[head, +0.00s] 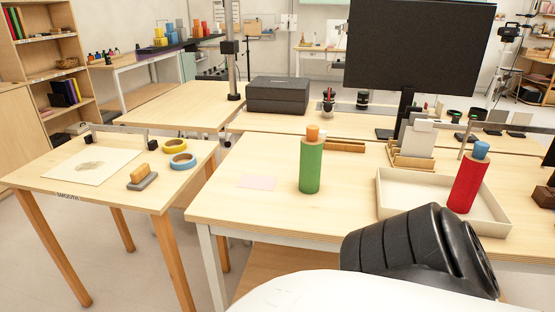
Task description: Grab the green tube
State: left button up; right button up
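The green tube (310,167) stands upright on the wooden table, left of the white tray. It has a tan band near its top and an orange top piece (312,133). Its whole front side shows and nothing covers it. Neither of my grippers shows in the head view. A black, ribbed arm part of mine comes up at the bottom right, in front of the table's near edge.
A red tube (467,183) with a blue top stands in the white tray (395,208). A pink sheet (257,182) lies left of the green tube. A monitor (420,48) and black box (278,95) are behind. A side table (62,181) holds tape rolls.

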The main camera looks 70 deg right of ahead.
aim_at(311, 154)
jog(key=i, duration=1.05)
jog(key=z, duration=2.25)
